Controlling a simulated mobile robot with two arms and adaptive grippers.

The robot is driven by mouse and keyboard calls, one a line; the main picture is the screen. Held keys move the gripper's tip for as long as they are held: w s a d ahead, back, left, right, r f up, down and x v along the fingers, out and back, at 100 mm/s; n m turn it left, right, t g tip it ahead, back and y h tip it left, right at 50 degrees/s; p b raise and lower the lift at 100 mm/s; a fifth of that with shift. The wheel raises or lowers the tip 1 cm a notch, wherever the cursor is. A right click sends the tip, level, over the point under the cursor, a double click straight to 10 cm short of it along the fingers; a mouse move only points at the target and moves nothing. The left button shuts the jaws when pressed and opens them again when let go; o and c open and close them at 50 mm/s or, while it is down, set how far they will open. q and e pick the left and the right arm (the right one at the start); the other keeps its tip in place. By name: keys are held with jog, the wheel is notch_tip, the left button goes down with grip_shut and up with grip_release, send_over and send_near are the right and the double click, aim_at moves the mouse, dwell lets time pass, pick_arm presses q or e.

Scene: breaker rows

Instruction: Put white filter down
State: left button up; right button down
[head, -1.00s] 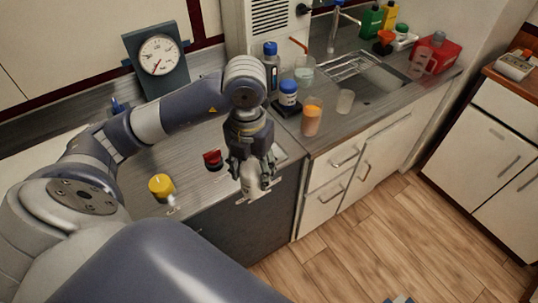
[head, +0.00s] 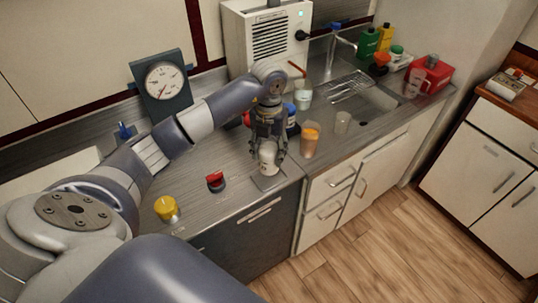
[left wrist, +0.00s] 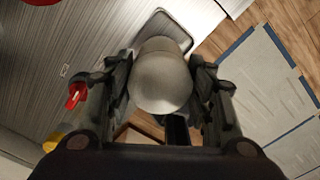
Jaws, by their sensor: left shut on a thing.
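The white filter (head: 268,157) is a pale rounded piece in my left gripper (head: 267,146), over the right end of the grey counter in the head view. In the left wrist view the filter (left wrist: 160,82) sits between the two fingers of the left gripper (left wrist: 160,95), which are shut on it. A small grey square plate (head: 270,178) lies on the counter below the filter; it also shows behind the filter in the left wrist view (left wrist: 178,27). I cannot tell whether the filter touches the plate. My right gripper is not in view.
A red-topped piece (head: 215,181) and a yellow-topped piece (head: 166,208) stand on the counter to the left. An orange-filled cup (head: 310,141) and a clear glass (head: 342,122) stand to the right. A dial gauge (head: 164,82) is at the back.

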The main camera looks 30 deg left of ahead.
pick_arm(q)
jog(key=shift+f+p, duration=0.9)
jog(key=shift+f, duration=0.45)
jog(key=shift+w+f, duration=0.1)
jog(key=shift+f, duration=0.2)
jog(key=shift+a+f, duration=0.1)
jog(key=o, duration=0.6)
jog(key=shift+f, duration=0.2)
jog(key=o, duration=0.5)
jog(key=shift+r, duration=0.1)
